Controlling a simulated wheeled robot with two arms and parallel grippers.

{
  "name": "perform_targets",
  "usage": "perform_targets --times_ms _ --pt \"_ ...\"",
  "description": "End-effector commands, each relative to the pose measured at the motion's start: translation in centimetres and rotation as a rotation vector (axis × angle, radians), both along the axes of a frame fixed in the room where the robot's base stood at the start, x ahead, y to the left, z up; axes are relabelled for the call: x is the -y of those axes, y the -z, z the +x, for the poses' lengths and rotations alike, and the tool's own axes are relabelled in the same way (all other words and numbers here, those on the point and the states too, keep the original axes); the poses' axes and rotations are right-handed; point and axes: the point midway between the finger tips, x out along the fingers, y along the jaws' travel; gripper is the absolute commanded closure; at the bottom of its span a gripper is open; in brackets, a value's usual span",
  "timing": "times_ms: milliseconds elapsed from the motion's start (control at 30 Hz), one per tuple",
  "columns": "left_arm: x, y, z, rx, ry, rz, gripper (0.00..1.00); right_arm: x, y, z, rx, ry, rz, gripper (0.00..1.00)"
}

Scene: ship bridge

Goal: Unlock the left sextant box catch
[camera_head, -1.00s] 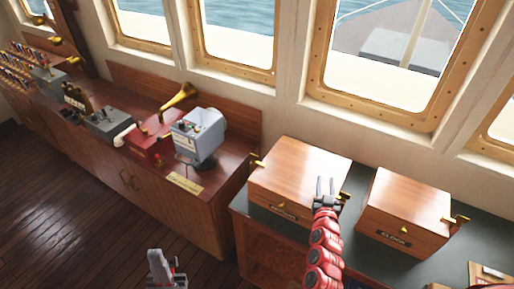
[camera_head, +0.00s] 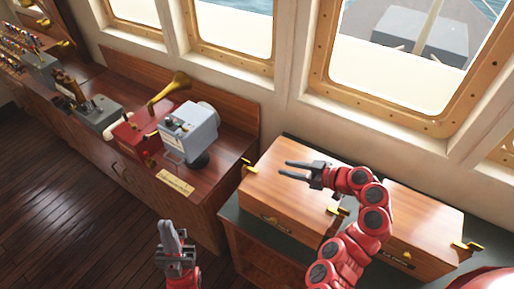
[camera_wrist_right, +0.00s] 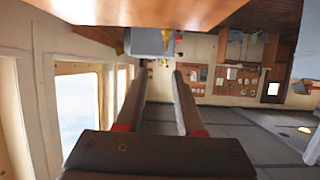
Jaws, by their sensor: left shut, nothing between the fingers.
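The left sextant box (camera_head: 290,195) is a closed wooden box on the dark green counter, with a plate on its front. A brass catch (camera_head: 248,165) sticks out at its left side, another (camera_head: 338,210) at its right. A second wooden box (camera_head: 425,222) stands to its right, partly hidden by my right arm. My right gripper (camera_head: 281,169) is open and empty, pointing left across the left box's top toward the left catch; its fingers also show in the right wrist view (camera_wrist_right: 160,75). My left gripper (camera_head: 171,228) is shut and empty, low over the floor left of the counter.
A long wooden console (camera_head: 205,205) stands to the left, carrying a grey device (camera_head: 188,130), a red box (camera_head: 135,135) and a brass horn (camera_head: 170,92). Windows line the wall behind the boxes. The wooden floor (camera_head: 70,200) at lower left is clear.

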Motion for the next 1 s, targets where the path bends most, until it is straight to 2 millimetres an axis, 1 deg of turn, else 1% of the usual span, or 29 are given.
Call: perform_targets --times_ms 67,167,267,400,433,533,1000 --pt "0.0 0.2 0.0 0.0 0.0 0.0 1.0 -0.3 -0.3 -0.4 0.01 -0.03 -0.004 0.63" --pt "0.0 0.7 0.0 -0.001 0.0 0.0 1.0 -0.7 0.0 -0.4 0.01 -0.045 -0.006 0.63" --pt "0.0 1.7 0.0 -0.001 0.0 0.0 1.0 -1.4 0.5 0.1 0.013 -0.044 -0.004 0.63" --pt "0.0 3.4 0.0 -0.001 0.0 0.0 1.0 -2.8 1.3 0.9 0.012 -0.047 -0.003 0.63" --pt "0.0 4.3 0.0 -0.001 0.0 0.0 1.0 -3.0 1.8 1.2 0.012 -0.045 -0.006 0.63" --pt "0.0 6.3 -0.1 -0.001 0.0 0.0 1.0 -3.8 2.4 1.9 0.013 -0.044 -0.007 0.63" --pt "-0.1 14.9 -0.1 0.0 0.0 0.0 1.0 -7.0 3.9 4.1 0.013 -0.043 -0.008 0.63"
